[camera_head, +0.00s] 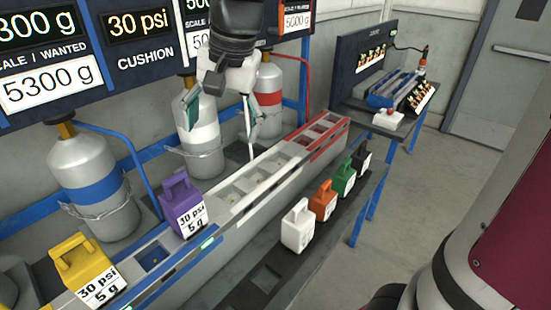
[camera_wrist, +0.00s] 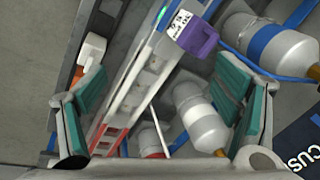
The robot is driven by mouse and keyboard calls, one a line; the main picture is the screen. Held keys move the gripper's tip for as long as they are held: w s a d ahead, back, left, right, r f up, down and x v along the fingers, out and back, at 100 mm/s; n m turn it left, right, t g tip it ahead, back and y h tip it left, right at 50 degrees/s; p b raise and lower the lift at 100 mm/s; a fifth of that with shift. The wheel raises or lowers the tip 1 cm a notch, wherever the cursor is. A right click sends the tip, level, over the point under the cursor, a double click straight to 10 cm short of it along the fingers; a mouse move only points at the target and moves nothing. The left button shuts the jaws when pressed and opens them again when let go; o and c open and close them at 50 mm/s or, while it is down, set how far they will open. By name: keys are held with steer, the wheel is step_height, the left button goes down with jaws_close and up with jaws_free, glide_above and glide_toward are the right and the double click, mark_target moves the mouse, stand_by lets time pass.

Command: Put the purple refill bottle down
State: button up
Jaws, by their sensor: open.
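The purple refill bottle (camera_head: 183,207) stands upright in the blue-edged part of the long slotted rail (camera_head: 215,262), its label reading 30 psi 5 g. It also shows in the wrist view (camera_wrist: 197,36), at the top, beyond my fingers. My gripper (camera_head: 222,108) is open and empty, with its teal pads spread wide. It hangs above and behind the rail, in front of the gas cylinders, apart from the purple bottle. In the wrist view the open fingers (camera_wrist: 165,95) frame the rail and a cylinder. The bottle's base is hidden by the rail.
A yellow bottle (camera_head: 84,271) stands on the rail at the left. White (camera_head: 298,226), orange (camera_head: 322,200), green (camera_head: 343,177) and black bottles stand on the front ledge. Grey cylinders (camera_head: 95,185) line the back under display panels. The white and red rail slots look empty.

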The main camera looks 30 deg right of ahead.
steer(key=s+d+n+t, duration=0.1)
steer(key=s+d+n, duration=0.1)
steer(key=s, duration=0.6)
steer(key=s+d+n+t+h, duration=0.1)
steer(key=s+d+n+t, duration=0.1)
steer(key=s+n, duration=0.3)
steer(key=s, duration=0.4)
steer(key=shift+d+f+h, duration=0.3)
steer(key=shift+d+f, duration=0.05)
steer(key=shift+d, duration=0.05)
stand_by(2.8)
